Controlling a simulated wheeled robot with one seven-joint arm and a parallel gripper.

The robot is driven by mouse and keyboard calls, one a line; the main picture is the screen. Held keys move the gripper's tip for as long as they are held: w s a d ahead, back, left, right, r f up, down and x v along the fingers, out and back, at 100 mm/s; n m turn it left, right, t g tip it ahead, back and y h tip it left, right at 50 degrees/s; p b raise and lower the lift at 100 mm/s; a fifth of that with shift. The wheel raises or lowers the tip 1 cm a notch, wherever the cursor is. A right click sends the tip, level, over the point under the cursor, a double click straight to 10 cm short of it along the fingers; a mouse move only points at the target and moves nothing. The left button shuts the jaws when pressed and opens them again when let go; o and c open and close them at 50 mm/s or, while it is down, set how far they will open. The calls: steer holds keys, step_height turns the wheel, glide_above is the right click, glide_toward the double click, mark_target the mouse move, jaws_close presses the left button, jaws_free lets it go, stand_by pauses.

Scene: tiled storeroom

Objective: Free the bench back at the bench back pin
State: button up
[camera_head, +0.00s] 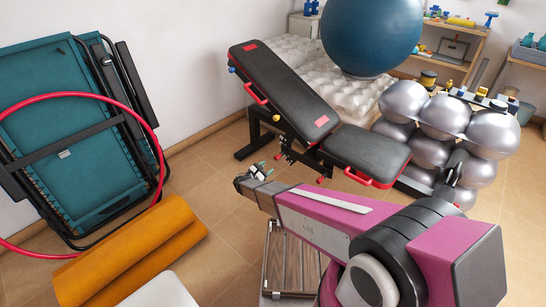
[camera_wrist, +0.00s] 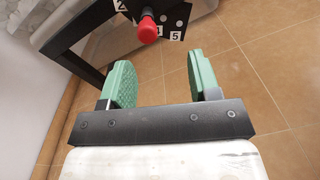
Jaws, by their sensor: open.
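The weight bench's black back (camera_head: 282,92) is tilted, its upper end raised at the left, above a flatter black seat (camera_head: 366,154). In the wrist view the bench back pin (camera_wrist: 148,30) is a red knob on a dark plate (camera_wrist: 172,14) marked with numbers and light round spots. My gripper (camera_wrist: 160,72) is open, its two green fingers apart with nothing between them. The knob shows beyond the fingertips, left of the middle of the gap, apart from both. In the head view my gripper (camera_head: 260,170) is below the bench back; the pin is hard to make out there.
Tiled floor (camera_head: 205,190) is clear between roll and bench.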

mark_target(275, 159)
steer(key=shift+n+t+y, duration=0.3)
steer(key=shift+n+t, duration=0.2)
steer(key=x, duration=0.3)
steer(key=a+x, duration=0.1)
steer(key=x, duration=0.2)
steer(key=w+x, duration=0.1)
steer(key=x, duration=0.3)
steer(key=shift+a+f, duration=0.2)
steer(key=shift+f, duration=0.1)
